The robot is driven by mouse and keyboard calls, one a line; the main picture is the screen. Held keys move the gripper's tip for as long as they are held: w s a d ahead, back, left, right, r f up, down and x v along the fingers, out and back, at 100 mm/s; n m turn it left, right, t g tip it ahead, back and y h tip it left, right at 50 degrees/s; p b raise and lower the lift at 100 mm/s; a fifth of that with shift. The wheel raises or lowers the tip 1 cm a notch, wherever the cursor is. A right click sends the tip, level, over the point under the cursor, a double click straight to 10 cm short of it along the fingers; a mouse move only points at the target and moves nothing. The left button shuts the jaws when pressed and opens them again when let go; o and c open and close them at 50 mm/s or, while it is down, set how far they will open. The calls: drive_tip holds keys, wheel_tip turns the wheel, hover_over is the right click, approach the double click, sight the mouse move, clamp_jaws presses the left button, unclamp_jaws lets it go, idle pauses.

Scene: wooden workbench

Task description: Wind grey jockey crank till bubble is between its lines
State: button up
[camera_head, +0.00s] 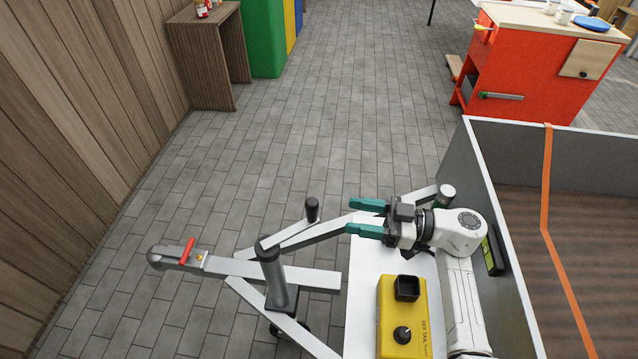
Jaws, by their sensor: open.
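The grey jockey post (277,278) stands upright on the trailer's drawbar, left of centre. Its crank arm (290,234) reaches up and right from the post's top to an upright black handle (312,209). My gripper (354,217) has teal fingers pointing left. It is open and empty, a short way right of the handle, with a visible gap between them. A dark level with a yellow-green strip (493,250) is on the trailer's front wall, just right of my arm. Its bubble and lines are too small to make out.
A yellow box (391,340) with black fittings sits on a pale plate below my gripper. The drawbar ends at left in a coupling with a red lever (188,250). The grey trailer wall (487,180) stands close at right. Open paved floor (270,150) lies beyond.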

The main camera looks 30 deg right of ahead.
sight(312, 209)
drive_tip(key=shift+h, duration=0.3)
drive_tip(key=x, duration=1)
drive_tip(key=shift+a+r+b, duration=0.2)
drive_tip(key=shift+b, duration=0.15)
clamp_jaws()
